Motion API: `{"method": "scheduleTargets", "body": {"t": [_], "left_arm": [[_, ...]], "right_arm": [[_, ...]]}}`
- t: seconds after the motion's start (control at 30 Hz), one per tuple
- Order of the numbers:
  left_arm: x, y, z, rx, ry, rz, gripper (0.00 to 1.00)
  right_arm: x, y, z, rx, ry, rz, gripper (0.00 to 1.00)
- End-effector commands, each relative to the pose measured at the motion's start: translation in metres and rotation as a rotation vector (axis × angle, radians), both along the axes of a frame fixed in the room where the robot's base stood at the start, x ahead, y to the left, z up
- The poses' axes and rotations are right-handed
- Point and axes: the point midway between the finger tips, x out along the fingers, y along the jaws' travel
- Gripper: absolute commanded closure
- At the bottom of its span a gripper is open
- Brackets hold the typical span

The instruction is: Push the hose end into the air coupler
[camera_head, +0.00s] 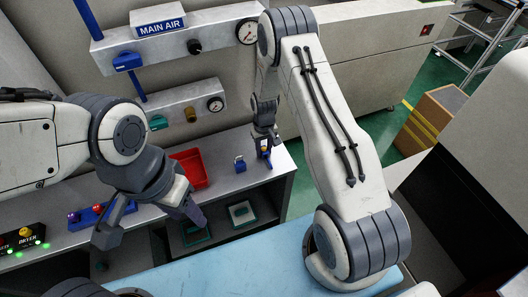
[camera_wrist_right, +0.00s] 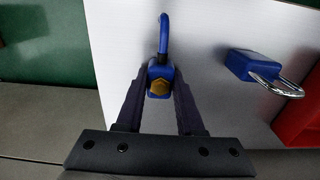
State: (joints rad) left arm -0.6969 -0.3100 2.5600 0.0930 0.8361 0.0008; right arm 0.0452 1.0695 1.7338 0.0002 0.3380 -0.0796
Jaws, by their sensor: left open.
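The hose end (camera_wrist_right: 159,82), a blue fitting with a brass hexagonal face, sits between the fingertips of my right gripper (camera_wrist_right: 160,85) in the right wrist view. A short blue hose curves away above it. The fingers appear to touch both its sides. In the head view my right gripper (camera_head: 265,140) is low over the right end of the steel bench, and the hose end is small and partly hidden there. A brass fitting, seemingly the air coupler (camera_head: 191,114), is on the lower wall panel. My left gripper (camera_head: 148,222) is open and empty over the bench front.
A blue padlock (camera_head: 239,163) lies left of the right gripper; it also shows in the right wrist view (camera_wrist_right: 262,70). The MAIN AIR panel (camera_head: 170,48) has a blue valve and gauge. A dryer box (camera_head: 25,242) is at left.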

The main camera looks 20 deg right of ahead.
Motion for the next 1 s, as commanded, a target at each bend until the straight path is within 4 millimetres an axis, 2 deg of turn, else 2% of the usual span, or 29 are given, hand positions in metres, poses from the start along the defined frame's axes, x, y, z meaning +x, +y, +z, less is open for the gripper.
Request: {"method": "scheduleTargets", "body": {"t": [0.07, 0.47, 0.63, 0.73, 1.0], "left_arm": [[0.000, 0.000, 0.000, 0.000, 0.000, 0.000, 0.50], [0.000, 0.000, -0.002, 0.000, 0.000, 0.000, 0.50], [0.000, 0.000, -0.010, 0.000, 0.000, 0.000, 0.50], [0.000, 0.000, -0.017, 0.000, 0.000, -0.001, 0.50], [0.000, 0.000, -0.033, 0.000, 0.000, -0.001, 0.50]], "right_arm": [[0.000, 0.000, 0.000, 0.000, 0.000, 0.000, 1.00], [0.001, 0.000, 0.005, 0.000, -0.001, 0.000, 1.00], [0.001, 0.000, 0.021, 0.000, -0.004, 0.000, 1.00], [0.001, 0.000, 0.039, -0.001, -0.006, 0.000, 1.00], [-0.043, -0.046, 0.076, -0.001, -0.003, -0.007, 1.00]]}}
